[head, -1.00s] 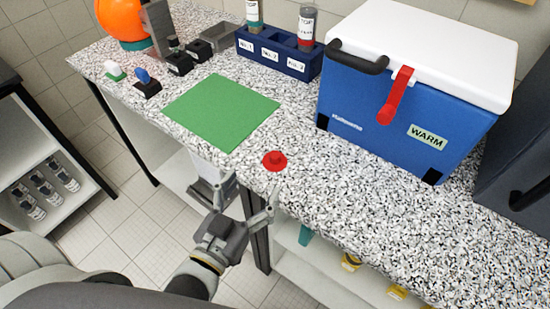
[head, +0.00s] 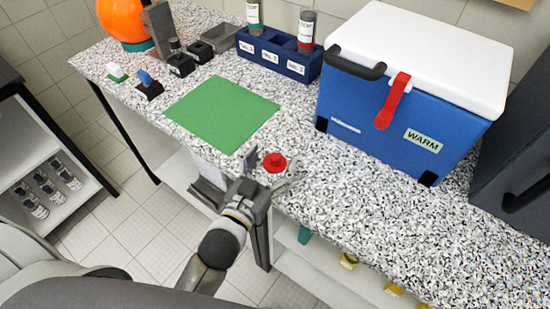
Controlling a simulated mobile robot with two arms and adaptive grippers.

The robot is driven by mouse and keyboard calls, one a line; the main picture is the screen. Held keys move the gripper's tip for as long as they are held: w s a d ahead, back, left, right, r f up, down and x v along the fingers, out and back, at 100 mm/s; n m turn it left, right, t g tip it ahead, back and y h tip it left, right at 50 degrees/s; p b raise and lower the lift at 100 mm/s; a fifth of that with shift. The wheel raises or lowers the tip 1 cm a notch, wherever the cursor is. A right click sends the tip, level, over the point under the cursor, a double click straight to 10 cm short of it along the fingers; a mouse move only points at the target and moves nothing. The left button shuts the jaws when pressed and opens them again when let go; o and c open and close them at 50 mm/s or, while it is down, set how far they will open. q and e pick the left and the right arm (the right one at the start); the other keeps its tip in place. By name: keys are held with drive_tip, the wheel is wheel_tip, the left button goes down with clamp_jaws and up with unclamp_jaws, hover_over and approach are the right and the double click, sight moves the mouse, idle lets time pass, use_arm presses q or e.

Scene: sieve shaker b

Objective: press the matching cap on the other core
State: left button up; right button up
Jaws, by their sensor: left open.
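A red cap (head: 274,162) with a raised knob lies on the speckled counter near its front edge. My left gripper (head: 272,172) is open at the counter edge, its fingers spread on the near side of the cap. I cannot tell whether they touch it. A navy rack (head: 279,67) at the back holds two upright cores. The left core (head: 253,15) has a white label with green lettering, and its top is cut off by the picture edge. The right core (head: 306,30) has a white label with red at its lower part and a dark grey upper end. My right gripper is not in view.
A green mat (head: 221,112) lies left of the cap. A blue cooler (head: 390,115) with a white lid and red latch stands to the right. Small black holders (head: 148,91) and an orange ball (head: 121,20) are at the back left.

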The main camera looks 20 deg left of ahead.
use_arm(q)
drive_tip(key=shift+c, duration=0.3)
drive_tip(key=c, duration=0.7)
drive_tip(key=shift+c, duration=0.3)
drive_tip(key=shift+r, duration=0.1)
